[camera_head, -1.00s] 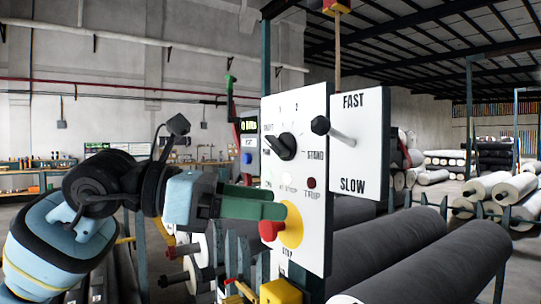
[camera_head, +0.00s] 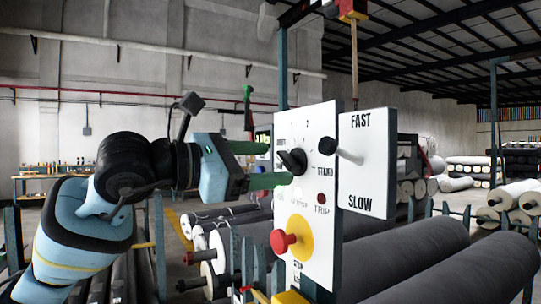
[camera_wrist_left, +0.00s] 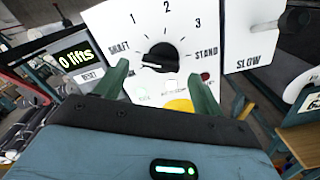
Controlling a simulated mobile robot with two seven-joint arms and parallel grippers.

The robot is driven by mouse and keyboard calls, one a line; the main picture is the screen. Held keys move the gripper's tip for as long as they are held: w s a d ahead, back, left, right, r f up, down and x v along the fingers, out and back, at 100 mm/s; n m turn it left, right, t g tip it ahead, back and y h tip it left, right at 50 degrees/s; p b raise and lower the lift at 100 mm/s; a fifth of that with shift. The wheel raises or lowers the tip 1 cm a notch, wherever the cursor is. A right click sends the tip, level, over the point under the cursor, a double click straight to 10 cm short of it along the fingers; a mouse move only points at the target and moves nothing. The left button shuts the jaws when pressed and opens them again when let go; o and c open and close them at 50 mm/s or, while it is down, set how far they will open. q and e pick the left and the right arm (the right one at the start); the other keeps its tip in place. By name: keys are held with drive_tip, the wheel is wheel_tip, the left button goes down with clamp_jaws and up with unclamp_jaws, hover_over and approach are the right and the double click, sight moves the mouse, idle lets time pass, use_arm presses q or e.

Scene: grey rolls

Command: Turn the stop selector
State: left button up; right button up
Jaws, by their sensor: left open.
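The stop selector is a black rotary knob (camera_head: 293,160) on a white upright panel (camera_head: 320,258). It also shows in the left wrist view (camera_wrist_left: 160,57), its white mark pointing left, below SHAFT. The labels 1, 2, 3 and STAND curve around it. My left gripper (camera_head: 278,164) is open, with green fingers pointing at the panel. In the left wrist view the fingertips (camera_wrist_left: 158,72) sit to the left and lower right of the knob. Nothing is between them. I cannot tell whether either finger touches the panel. The lower-left label is partly hidden. My right gripper is not in view.
A red button (camera_head: 282,240) on a yellow disc sits below the knob. A lamp row with TRIP (camera_head: 321,198) lies between. A FAST/SLOW lever (camera_head: 328,146) sticks out at right. The counter (camera_wrist_left: 75,55) reads 0 lifts. Grey rolls (camera_head: 450,270) lie behind right.

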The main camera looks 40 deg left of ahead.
use_arm(q)
drive_tip(key=shift+x, duration=0.75)
drive_tip(key=shift+w+d, duration=0.1)
drive_tip(key=shift+w, duration=0.1)
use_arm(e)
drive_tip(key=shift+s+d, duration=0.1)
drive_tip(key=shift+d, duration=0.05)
use_arm(q)
drive_tip(key=c, duration=0.9)
drive_tip(key=shift+c, duration=0.5)
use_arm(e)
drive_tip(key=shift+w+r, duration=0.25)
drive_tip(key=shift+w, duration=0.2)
